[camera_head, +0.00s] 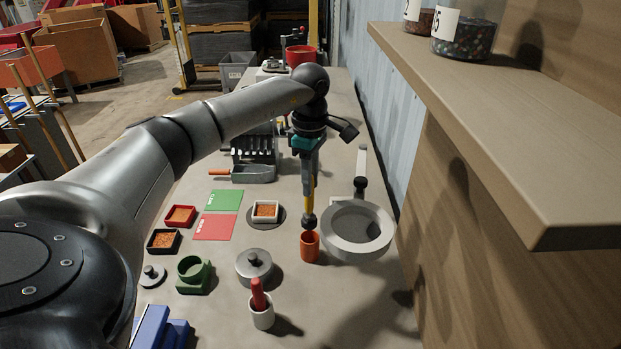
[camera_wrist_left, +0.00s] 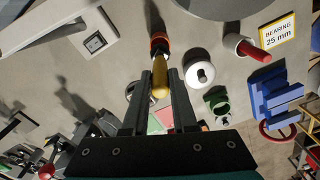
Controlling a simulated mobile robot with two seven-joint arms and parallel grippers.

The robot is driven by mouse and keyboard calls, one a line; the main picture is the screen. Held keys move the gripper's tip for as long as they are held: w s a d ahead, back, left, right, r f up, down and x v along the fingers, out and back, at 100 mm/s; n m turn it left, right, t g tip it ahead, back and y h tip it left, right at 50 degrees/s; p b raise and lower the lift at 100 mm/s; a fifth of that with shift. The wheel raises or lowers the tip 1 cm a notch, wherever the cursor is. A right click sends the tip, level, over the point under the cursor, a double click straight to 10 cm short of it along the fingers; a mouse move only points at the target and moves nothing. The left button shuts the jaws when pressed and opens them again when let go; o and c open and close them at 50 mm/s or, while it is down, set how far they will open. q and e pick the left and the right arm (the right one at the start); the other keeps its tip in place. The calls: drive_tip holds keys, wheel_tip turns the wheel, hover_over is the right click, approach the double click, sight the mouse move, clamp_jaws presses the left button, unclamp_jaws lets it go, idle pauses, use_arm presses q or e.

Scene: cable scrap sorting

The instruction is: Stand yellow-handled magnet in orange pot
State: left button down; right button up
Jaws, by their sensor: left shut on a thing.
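My left gripper (camera_head: 309,180) points down over the bench and is shut on the yellow-handled magnet (camera_head: 309,201). The magnet hangs roughly upright, with its dark rounded end downward. In the left wrist view, its yellow handle (camera_wrist_left: 160,82) sits between the fingers (camera_wrist_left: 161,88). The orange pot (camera_head: 310,249) stands on the bench directly below the magnet. The dark end appears at or just above the pot's rim; I cannot tell whether it is inside. In the left wrist view the pot (camera_wrist_left: 158,37) is partly hidden behind the magnet. My right gripper is not in view.
A large grey ring (camera_head: 376,243) stands close right of the pot. A lidded metal pot (camera_head: 254,268), a white cup with a red handle (camera_head: 262,316) and a green holder (camera_head: 194,274) stand to the left. A wooden shelf (camera_head: 480,105) overhangs the right side.

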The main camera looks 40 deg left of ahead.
sight(311, 212)
use_arm(q)
wheel_tip(311, 212, down, 2)
drive_tip(key=shift+f+b, duration=0.25)
drive_tip(key=shift+b, duration=0.6)
wheel_tip(311, 212, down, 5)
drive_tip(key=b, duration=0.4)
drive_tip(key=shift+r, duration=0.15)
drive_tip(key=shift+f+b, duration=0.6)
drive_tip(key=shift+f, duration=0.45)
drive_tip(key=c, duration=0.6)
unclamp_jaws()
wheel_tip(311, 212, up, 15)
drive_tip(key=shift+r+p, duration=0.15)
drive_tip(key=shift+p, duration=0.55)
